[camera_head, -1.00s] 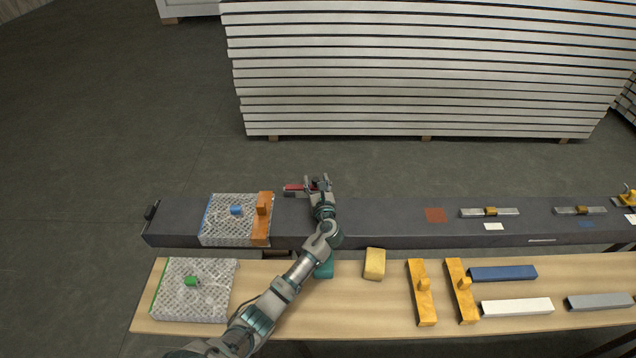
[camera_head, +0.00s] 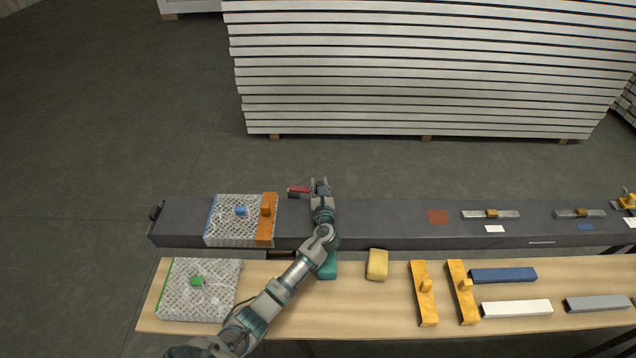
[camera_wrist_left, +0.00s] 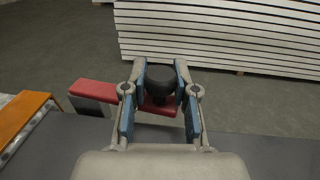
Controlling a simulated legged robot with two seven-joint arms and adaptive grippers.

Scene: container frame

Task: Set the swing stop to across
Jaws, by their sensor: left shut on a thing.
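The swing stop is a red bar (camera_head: 298,189) at the far edge of the long dark beam (camera_head: 375,215). In the left wrist view its red bar (camera_wrist_left: 95,91) runs left to right, with a grey block under its left end. A round black knob (camera_wrist_left: 160,82) stands over its right part. My left gripper (camera_head: 321,184) is at the right end of the bar. In the left wrist view its blue-padded fingers (camera_wrist_left: 160,93) are shut on the black knob. The hand hides part of the stop in the head view. My right gripper is not in view.
A perforated block with an orange bar (camera_head: 267,222) sits on the beam left of the stop. The near wooden bench (camera_head: 340,318) holds another perforated block (camera_head: 190,302), a yellow block (camera_head: 377,264) and yellow handled tools (camera_head: 424,300). Stacked white panels (camera_head: 420,80) stand beyond.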

